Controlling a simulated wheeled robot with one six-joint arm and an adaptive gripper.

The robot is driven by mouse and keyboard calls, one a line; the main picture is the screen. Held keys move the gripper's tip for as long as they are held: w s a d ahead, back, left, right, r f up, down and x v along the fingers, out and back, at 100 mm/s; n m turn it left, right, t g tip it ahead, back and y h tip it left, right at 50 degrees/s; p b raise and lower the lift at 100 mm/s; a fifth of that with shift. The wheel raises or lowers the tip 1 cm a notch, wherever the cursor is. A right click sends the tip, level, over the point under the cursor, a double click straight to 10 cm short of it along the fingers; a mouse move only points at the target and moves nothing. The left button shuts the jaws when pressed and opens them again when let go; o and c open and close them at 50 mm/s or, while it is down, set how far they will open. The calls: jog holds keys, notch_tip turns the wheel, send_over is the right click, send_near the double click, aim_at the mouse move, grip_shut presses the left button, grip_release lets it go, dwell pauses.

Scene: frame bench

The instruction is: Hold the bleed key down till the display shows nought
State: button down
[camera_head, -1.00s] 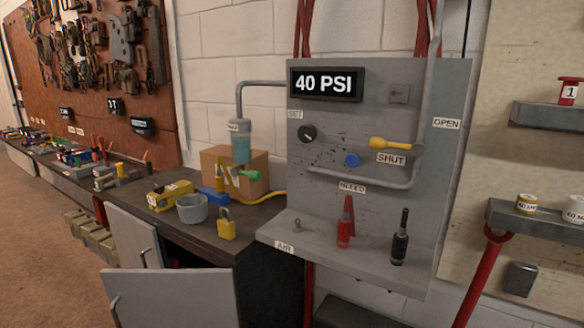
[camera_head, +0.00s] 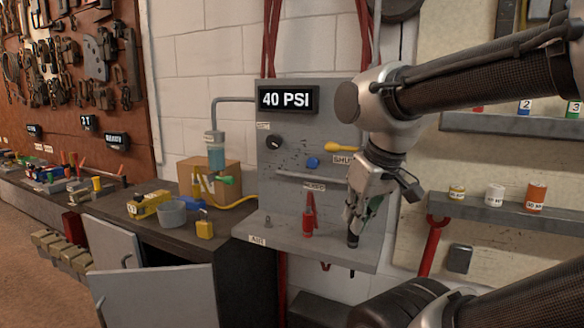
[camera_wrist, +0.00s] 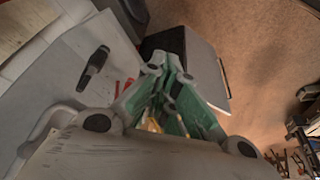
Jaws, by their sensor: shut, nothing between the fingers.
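The display (camera_head: 287,98) on the grey panel reads 40 PSI. A round blue button (camera_head: 313,162) sits on the panel, above the BLEED label (camera_head: 314,187). My gripper (camera_head: 352,222) is shut and empty, pointing down in front of the panel's lower right, below and to the right of the blue button and apart from it. It also shows in the wrist view (camera_wrist: 168,68), with green-padded fingers together. The blue button cannot be made out in the wrist view.
A yellow lever (camera_head: 342,147) points toward SHUT. A black dial (camera_head: 274,143) is at left. On the panel's ledge stand a red tool (camera_head: 308,218) and a black-handled tool (camera_head: 353,240) close under my gripper. A grey pipe (camera_head: 295,175) crosses below the button.

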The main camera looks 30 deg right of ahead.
aim_at(313, 163)
jog(key=w+a+r+n+h, duration=0.1)
jog(key=w+r+n+h, duration=0.2)
jog(key=w+n, duration=0.9)
jog(key=w+a+r+n+t+h, duration=0.1)
jog(key=w+r+n+h, duration=0.3)
jog(key=w+n, duration=0.8)
jog(key=shift+r+n, duration=0.8)
jog(key=w+d+r+x, duration=0.1)
jog(key=r+x, duration=0.1)
jog(key=x, duration=1)
jog(key=shift+w+d+f, duration=0.2)
jog(key=shift+w+d, duration=0.2)
jog(key=shift+d, duration=0.25)
